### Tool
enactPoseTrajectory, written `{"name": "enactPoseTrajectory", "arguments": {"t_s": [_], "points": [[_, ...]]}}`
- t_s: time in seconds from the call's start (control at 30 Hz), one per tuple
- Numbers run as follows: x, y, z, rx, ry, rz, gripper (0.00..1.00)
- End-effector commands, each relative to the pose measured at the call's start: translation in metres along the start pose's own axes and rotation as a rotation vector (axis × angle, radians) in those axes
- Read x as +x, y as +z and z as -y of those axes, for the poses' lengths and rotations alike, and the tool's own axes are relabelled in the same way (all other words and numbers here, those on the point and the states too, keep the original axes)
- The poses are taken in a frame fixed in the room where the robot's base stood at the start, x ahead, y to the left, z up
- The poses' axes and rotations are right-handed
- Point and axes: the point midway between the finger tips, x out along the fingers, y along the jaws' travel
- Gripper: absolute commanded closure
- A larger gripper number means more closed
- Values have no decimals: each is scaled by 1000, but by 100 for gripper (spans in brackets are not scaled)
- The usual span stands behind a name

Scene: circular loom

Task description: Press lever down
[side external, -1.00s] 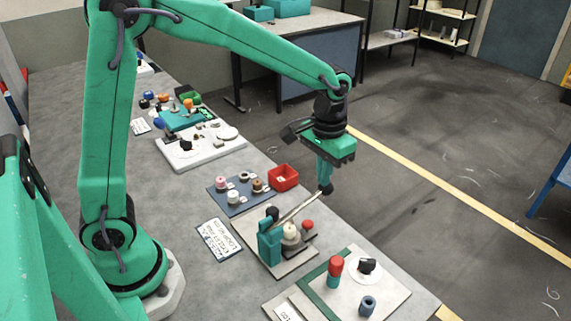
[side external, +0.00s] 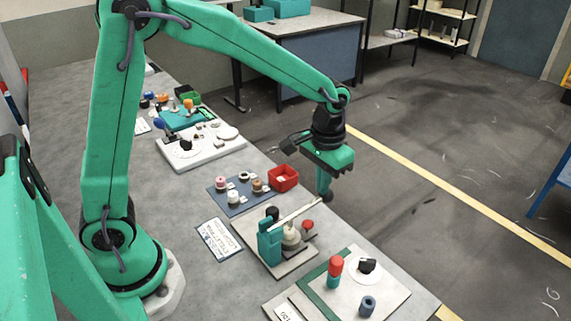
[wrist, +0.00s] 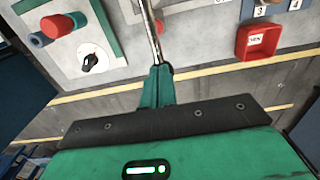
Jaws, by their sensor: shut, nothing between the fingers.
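The lever (side external: 302,211) is a pale metal bar rising at a slant from a teal post (side external: 269,245) on a light base plate. It passes above a cream round piece (side external: 291,236). My gripper (side external: 326,196) points down with its dark fingertips at the lever's outer end, beyond the bench edge. It is shut with nothing in it. In the wrist view the lever (wrist: 151,30) runs from the top edge to my shut fingers (wrist: 159,72), which cover its end. Contact looks likely, but I cannot be sure.
A red bin (side external: 284,178) and a dark tray (side external: 221,198) with spools stand behind the lever. In front is a panel with a red-topped cylinder (side external: 335,268), a black knob (side external: 367,266) and a blue cup (side external: 368,304). Open floor lies beyond the bench edge.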

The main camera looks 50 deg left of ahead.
Motion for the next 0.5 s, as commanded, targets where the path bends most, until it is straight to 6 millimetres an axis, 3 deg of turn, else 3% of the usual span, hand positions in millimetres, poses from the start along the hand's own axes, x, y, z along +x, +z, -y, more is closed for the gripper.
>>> {"name": "enactPoseTrajectory", "arguments": {"t_s": [0.3,0.5], "points": [[0,0,0,0,0,0,100],[-11,0,0,0,1,-3,100]]}}
